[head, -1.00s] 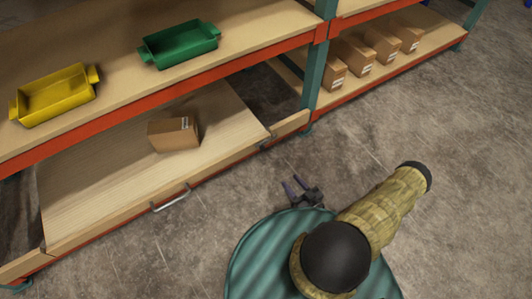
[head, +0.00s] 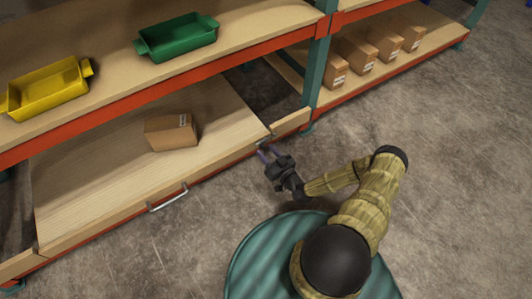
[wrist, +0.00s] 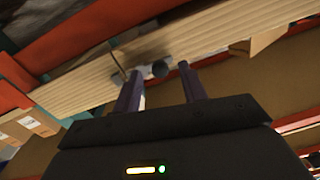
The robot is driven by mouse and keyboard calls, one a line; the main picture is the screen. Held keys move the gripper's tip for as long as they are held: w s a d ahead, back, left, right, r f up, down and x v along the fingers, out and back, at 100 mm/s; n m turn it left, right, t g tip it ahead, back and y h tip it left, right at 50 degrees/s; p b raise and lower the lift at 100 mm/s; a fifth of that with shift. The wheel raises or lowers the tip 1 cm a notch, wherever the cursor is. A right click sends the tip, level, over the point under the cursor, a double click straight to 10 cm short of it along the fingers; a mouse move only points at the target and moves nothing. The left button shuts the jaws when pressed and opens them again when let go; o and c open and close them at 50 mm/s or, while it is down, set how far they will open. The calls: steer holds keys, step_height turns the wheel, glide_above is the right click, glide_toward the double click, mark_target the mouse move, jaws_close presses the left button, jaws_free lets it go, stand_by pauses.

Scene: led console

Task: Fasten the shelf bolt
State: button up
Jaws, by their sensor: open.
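The shelf bolt (head: 265,140) shows as small dark metal hardware at the front edge, where the pull-out shelf board meets the fixed board. In the wrist view its round dark knob (wrist: 160,70) appears between my fingertips in the picture, in front of the pale wooden edge. My gripper (head: 267,153) is open and empty, with two purple fingers pointing at the bolt from the aisle side. Contact between fingers and knob cannot be told. The wooden shelf board (head: 100,180) has a silver handle (head: 168,197) on its front edge.
A cardboard box (head: 171,132) sits on the board. A yellow bin (head: 48,88) and a green bin (head: 178,37) stand on the shelf above. A teal upright post (head: 317,75) rises just right of the bolt. Floor on the right is clear.

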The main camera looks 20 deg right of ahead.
steer(key=shift+w+a, duration=0.2)
steer(key=shift+w, duration=0.25)
jaws_close()
